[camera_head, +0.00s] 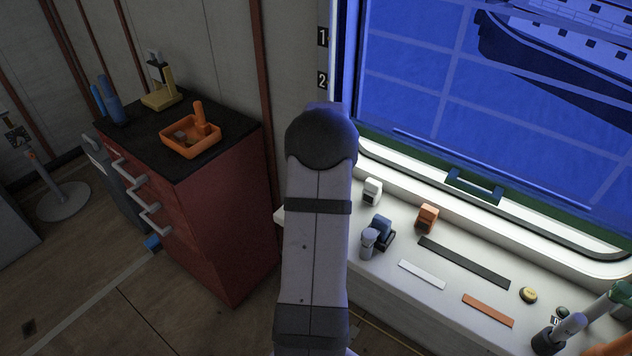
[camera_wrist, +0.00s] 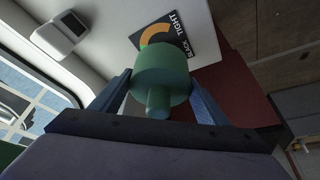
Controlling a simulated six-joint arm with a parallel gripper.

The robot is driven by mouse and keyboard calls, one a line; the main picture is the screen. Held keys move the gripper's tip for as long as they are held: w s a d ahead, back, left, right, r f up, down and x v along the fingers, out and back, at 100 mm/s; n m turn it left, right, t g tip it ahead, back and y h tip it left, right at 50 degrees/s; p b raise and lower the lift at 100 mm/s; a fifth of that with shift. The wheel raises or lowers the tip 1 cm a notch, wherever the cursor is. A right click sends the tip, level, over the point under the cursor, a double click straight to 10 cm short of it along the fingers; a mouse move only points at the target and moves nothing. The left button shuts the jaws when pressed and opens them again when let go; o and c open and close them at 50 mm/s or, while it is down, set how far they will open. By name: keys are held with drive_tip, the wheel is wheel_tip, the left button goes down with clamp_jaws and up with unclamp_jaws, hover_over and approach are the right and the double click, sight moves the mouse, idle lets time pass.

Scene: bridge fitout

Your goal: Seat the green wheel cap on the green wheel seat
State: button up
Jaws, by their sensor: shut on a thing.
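My gripper (camera_wrist: 160,92) shows in the wrist view, its two blue fingers closed on the sides of a green cap (camera_wrist: 163,68). The cap is a wide round body with a narrower stub (camera_wrist: 158,102) towards the camera. In the head view my arm fills the middle, and neither the gripper nor the held cap can be made out. I cannot identify the green wheel seat for certain. A small dark green round piece (camera_head: 562,312) sits near the right end of the white sill, and a green-ended part (camera_head: 622,291) is at the right edge.
The white sill (camera_head: 385,245) under the window holds a white device (camera_head: 372,191), a blue piece (camera_head: 381,228), an orange piece (camera_head: 427,217), flat strips and a yellowish disc (camera_head: 528,295). A printed card (camera_wrist: 178,36) lies beyond the cap. A red cabinet (camera_head: 225,220) stands left.

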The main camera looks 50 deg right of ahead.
drive_tip(key=shift+f, duration=0.15)
drive_tip(key=shift+f+b, duration=1.45)
drive_tip(key=shift+f, duration=0.05)
drive_tip(key=shift+f+b, duration=0.45)
drive_tip(key=shift+f, duration=0.05)
drive_tip(key=shift+f+b, duration=0.85)
drive_tip(key=shift+f, duration=0.2)
idle(0.6)
drive_tip(key=shift+r, duration=0.1)
drive_tip(key=o, duration=1.2)
